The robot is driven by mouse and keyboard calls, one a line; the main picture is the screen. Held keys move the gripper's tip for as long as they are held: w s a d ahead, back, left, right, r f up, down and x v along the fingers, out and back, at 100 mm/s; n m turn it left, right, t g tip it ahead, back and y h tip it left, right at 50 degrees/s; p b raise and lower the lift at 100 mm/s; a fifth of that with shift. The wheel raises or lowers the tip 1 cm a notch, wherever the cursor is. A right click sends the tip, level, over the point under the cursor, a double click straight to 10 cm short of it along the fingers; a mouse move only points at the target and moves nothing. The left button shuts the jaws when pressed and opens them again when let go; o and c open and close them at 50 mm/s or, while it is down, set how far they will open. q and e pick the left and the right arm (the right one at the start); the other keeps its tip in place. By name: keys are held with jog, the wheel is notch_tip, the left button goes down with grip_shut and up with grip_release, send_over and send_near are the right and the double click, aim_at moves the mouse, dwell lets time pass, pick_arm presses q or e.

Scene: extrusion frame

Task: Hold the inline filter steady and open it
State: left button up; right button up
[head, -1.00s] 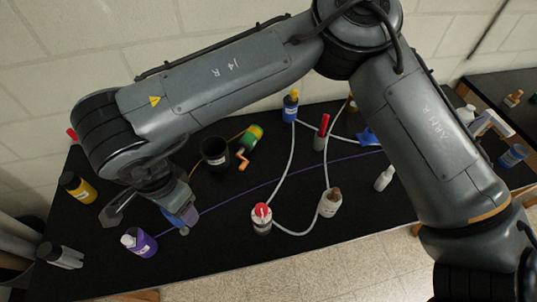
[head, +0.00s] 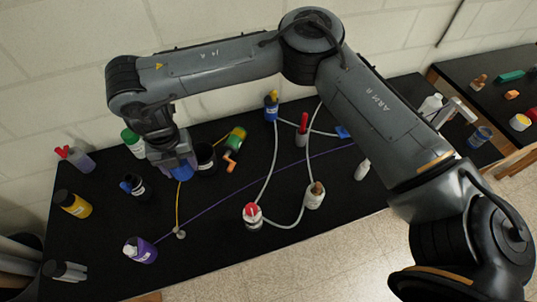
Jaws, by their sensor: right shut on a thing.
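My right gripper (head: 178,168) is over the back left of the black table, seen from above. It is shut on a blue thing (head: 187,166), mostly hidden by the gripper. I cannot tell which object is the inline filter. On the white tubing, a white body with a red cap (head: 252,216) stands at the front. A white body with a brown top (head: 315,197) stands to its right. A blue container with a yellow top (head: 271,109) and a red-topped grey piece (head: 302,130) stand farther back. My left gripper is not in view.
A green-capped bottle (head: 132,142) and a black cup (head: 206,160) flank my gripper. A wall (head: 50,90) stands behind the table.

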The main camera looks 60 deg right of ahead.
jog(key=s+d+f+m+p, duration=0.2)
jog(key=s+d+f+m, duration=0.35)
jog(key=d, duration=0.25)
jog(key=s+d+f+m+p, duration=0.3)
jog(key=s+d+f+m, duration=0.15)
jog(key=d+f, duration=0.3)
jog(key=s+d+m+p, duration=0.1)
jog(key=s+d, duration=0.5)
jog(key=d, duration=0.3)
jog(key=s+d+m+p, duration=0.1)
jog(key=s+d+p, duration=0.1)
jog(key=s+d, duration=0.5)
jog(key=b, duration=0.1)
send_over(280, 162)
notch_tip(280, 162, down, 7)
jog(key=shift+r, duration=0.1)
jog(key=shift+f+b, duration=0.3)
jog(key=shift+f, duration=1.65)
jog(key=shift+f, duration=0.1)
jog(key=o, duration=1.2)
jog(key=shift+c, duration=0.2)
